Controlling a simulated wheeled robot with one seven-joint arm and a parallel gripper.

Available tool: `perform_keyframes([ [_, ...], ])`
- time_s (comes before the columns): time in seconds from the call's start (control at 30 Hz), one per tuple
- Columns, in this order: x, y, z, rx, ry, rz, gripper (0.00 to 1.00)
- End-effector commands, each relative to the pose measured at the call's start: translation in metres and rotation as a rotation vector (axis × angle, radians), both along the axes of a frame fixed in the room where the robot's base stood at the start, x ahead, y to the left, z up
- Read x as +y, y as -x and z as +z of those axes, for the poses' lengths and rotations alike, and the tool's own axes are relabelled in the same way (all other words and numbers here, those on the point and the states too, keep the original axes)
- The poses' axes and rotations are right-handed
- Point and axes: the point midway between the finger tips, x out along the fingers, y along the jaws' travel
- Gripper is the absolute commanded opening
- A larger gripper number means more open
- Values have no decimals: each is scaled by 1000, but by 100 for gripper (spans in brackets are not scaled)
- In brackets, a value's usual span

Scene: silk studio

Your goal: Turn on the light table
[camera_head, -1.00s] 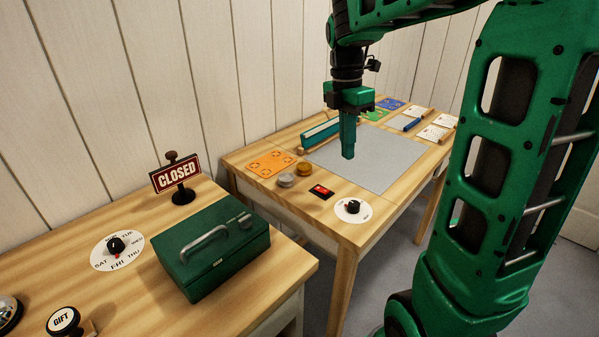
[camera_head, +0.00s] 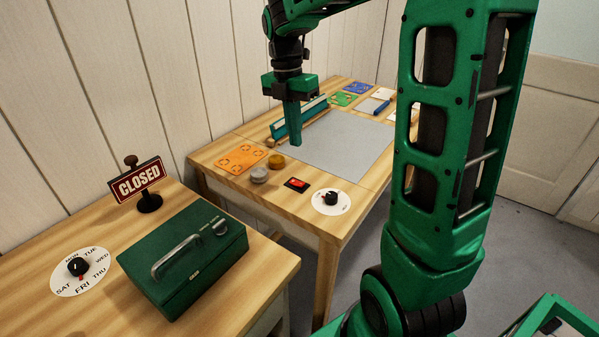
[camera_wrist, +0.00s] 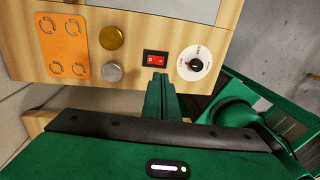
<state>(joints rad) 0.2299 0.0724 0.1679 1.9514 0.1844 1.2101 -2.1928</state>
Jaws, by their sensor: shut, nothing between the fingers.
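The light table's grey panel (camera_head: 345,143) is set in the far wooden table and looks unlit. A red rocker switch (camera_head: 297,184) in a black frame sits at the panel's near edge; it also shows in the wrist view (camera_wrist: 155,58). A black dial on a white disc (camera_head: 331,201) is to its right, also in the wrist view (camera_wrist: 194,64). My gripper (camera_head: 294,143) points down, fingers shut and empty, above the table. In the wrist view the fingertips (camera_wrist: 158,76) appear just below the switch; contact cannot be told.
An orange card (camera_head: 240,158) and silver (camera_head: 259,175) and gold (camera_head: 277,161) discs lie left of the switch. A teal-edged wooden rack (camera_head: 308,115) stands behind. The near table holds a green cash box (camera_head: 185,255) and a CLOSED sign (camera_head: 140,181).

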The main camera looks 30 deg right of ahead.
Motion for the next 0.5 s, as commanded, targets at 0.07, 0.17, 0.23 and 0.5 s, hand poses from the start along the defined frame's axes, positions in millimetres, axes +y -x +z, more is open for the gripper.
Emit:
perform_keyframes([
  [0.07,0,3,-15,5,0,1,0],
  [0.17,-1,5,-34,6,-1,1,0],
  [0.23,-2,7,-47,5,-1,0,0],
  [0.5,-4,12,-93,4,-1,0,0],
])
